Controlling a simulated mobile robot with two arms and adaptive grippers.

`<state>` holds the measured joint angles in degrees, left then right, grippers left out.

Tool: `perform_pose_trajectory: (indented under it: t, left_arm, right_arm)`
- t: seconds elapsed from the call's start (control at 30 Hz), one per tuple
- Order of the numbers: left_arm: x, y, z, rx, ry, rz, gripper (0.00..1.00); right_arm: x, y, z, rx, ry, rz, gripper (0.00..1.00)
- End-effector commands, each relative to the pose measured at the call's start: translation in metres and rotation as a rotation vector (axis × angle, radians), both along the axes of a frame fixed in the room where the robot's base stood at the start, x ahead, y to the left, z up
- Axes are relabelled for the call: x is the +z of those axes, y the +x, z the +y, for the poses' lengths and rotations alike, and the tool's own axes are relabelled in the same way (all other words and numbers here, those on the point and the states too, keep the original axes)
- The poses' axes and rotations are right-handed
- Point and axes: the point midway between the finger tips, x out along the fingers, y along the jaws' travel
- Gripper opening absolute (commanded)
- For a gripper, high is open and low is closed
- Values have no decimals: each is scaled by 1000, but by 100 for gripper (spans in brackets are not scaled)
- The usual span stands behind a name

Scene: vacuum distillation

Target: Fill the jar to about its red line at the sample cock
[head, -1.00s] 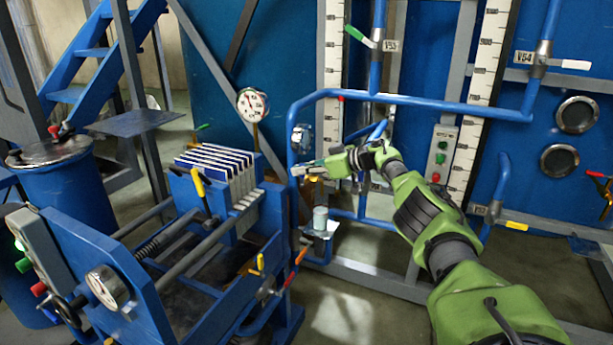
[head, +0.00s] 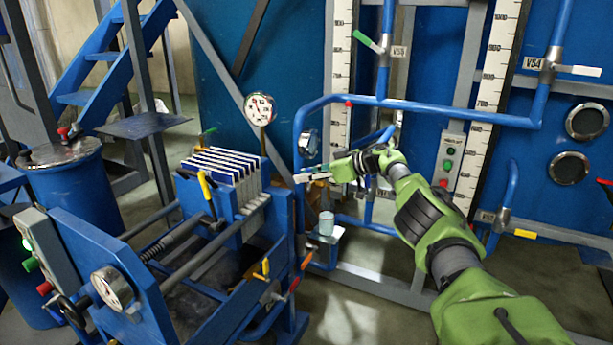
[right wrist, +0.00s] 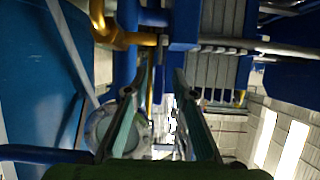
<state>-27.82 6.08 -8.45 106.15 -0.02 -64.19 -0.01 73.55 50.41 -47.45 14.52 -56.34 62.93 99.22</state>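The jar (head: 326,223), a small pale cylinder, stands upright on a small ledge (head: 330,236) beside the blue pipework in the head view. Its red line and fill level are too small to make out. My right gripper (head: 305,177) is above the jar and slightly left of it, apart from it. In the right wrist view, its two fingers (right wrist: 163,75) stand apart with nothing clearly between them. A brass fitting (right wrist: 128,39) shows beyond them at the upper left; I cannot tell whether it is the sample cock. My left gripper is out of view.
A blue filter press with white-edged plates (head: 225,165) stands left of the gripper. A dial gauge (head: 259,109) rises behind it. Blue pipes (head: 440,106) and a control box (head: 449,157) are close to my right arm. Bare floor shows below the jar.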

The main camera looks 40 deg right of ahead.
Motion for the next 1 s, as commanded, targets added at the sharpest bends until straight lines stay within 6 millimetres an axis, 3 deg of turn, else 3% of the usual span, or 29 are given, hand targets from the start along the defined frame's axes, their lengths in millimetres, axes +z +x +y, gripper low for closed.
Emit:
perform_pose_trajectory:
  t: [0.23, 0.47, 0.8, 1.0]
  left_arm:
    - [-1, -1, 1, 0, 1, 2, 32]
    - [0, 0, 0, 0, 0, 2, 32]
    - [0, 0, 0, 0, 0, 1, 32]
    - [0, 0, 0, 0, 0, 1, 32]
  right_arm:
    - [2, -4, -4, -2, -1, -3, 24]
    - [10, -21, -11, -3, -3, -2, 24]
    - [35, -74, -32, -2, -5, 1, 24]
    - [44, -95, -40, 1, 0, 2, 24]
